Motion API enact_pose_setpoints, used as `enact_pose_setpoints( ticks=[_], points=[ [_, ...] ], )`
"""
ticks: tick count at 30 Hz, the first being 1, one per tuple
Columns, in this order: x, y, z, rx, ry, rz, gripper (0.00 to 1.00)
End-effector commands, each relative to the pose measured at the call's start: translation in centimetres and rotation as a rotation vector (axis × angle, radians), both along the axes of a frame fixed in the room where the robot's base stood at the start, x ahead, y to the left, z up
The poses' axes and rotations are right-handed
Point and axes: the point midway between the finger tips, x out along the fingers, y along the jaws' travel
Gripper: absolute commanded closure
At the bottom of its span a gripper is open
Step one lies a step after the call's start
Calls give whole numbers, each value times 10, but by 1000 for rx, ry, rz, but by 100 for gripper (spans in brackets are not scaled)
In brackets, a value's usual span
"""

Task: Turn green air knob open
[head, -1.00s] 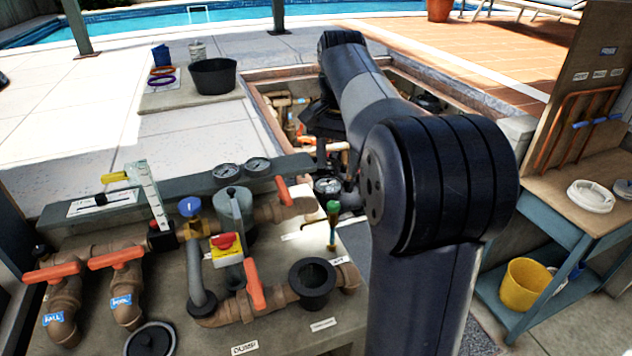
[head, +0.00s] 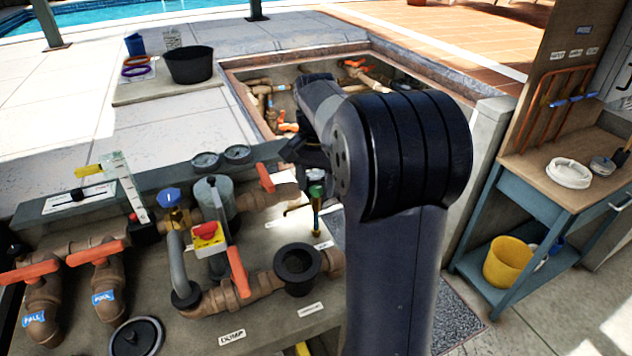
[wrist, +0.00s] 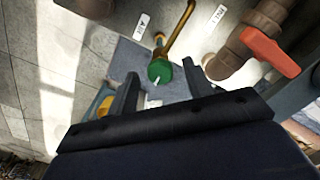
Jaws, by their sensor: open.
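The green air knob (head: 316,190) sits on top of a thin brass valve with a side spout, standing on the grey bench right of the pipework. In the wrist view the green knob (wrist: 160,70) lies between and just beyond the tips of my open gripper (wrist: 160,86), with a pale pointer or stem at its middle. The jaws look apart from the knob. A label that seems to read AIR (wrist: 141,26) is beside the brass valve. In the head view my arm hides most of my gripper.
An orange-handled valve (wrist: 270,50) is right of my gripper. A black open cup (head: 298,268) and a red stop button on a yellow box (head: 208,236) are near the knob. Pressure gauges (head: 237,153) stand behind. A sunken pit (head: 235,70) lies beyond the bench.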

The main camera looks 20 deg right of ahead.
Motion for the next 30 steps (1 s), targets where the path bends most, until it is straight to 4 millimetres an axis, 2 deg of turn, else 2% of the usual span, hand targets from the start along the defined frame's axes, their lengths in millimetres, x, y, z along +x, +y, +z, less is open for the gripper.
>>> enact_pose_setpoints(
  ticks=[5,21,30],
  points=[
    [0,0,0,0,0,0,51],
    [0,0,0,0,0,0,95],
    [0,0,1,0,1,32,96]
  ],
)
